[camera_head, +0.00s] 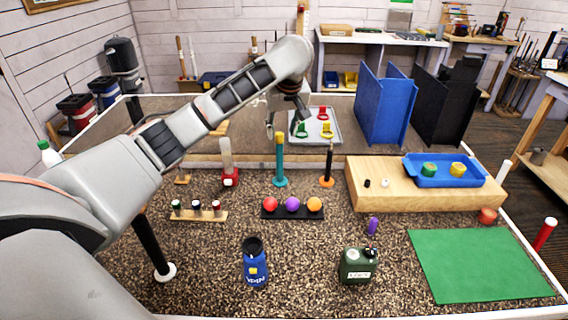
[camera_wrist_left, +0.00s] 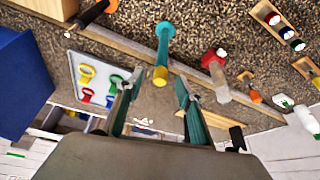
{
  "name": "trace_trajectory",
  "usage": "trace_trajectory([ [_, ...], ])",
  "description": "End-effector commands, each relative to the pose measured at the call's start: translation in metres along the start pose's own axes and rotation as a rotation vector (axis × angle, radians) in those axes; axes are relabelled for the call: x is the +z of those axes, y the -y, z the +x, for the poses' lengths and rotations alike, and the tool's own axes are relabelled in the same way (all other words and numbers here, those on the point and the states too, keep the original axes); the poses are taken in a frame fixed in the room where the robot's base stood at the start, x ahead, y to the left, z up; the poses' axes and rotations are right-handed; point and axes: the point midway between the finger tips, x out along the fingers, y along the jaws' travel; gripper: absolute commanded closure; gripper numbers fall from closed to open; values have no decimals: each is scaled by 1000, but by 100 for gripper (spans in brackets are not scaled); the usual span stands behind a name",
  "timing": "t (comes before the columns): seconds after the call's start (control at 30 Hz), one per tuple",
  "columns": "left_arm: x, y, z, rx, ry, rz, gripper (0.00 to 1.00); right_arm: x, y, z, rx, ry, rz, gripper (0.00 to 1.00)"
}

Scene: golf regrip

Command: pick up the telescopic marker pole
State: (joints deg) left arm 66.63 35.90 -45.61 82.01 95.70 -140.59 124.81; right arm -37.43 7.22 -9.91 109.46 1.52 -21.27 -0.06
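Several upright poles stand on the pebbled bed, and none is labelled as the telescopic marker pole. The teal pole (camera_head: 280,165) on a round teal base stands mid-bed; in the left wrist view the teal pole (camera_wrist_left: 163,45) shows a yellow tip pointing toward the gripper. A black pole with an orange base (camera_head: 327,180) stands to its right. A red-based pole with a pale top (camera_head: 229,177) stands to its left. My left gripper (camera_head: 285,122) is beyond the poles; its fingers (camera_wrist_left: 155,90) are apart and empty, with the teal pole ahead of them. My right gripper is not in view.
A grey tray (camera_head: 333,137) with coloured rings lies behind the poles. Blue (camera_head: 385,105) and black (camera_head: 445,105) panels rise at the back right. A wooden block (camera_head: 400,198) carries a blue tray (camera_head: 440,180). Balls on a black rack (camera_head: 292,215) lie in front.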

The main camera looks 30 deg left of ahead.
Motion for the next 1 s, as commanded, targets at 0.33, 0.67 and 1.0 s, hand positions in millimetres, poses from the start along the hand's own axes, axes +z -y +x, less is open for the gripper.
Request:
trace_trajectory([
  [0.33,-3,2,37,-2,3,-2,63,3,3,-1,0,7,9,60],
  [0.67,-5,1,62,1,0,-1,63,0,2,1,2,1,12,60],
  [1.0,-5,1,61,1,-1,0,100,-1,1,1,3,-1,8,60],
])
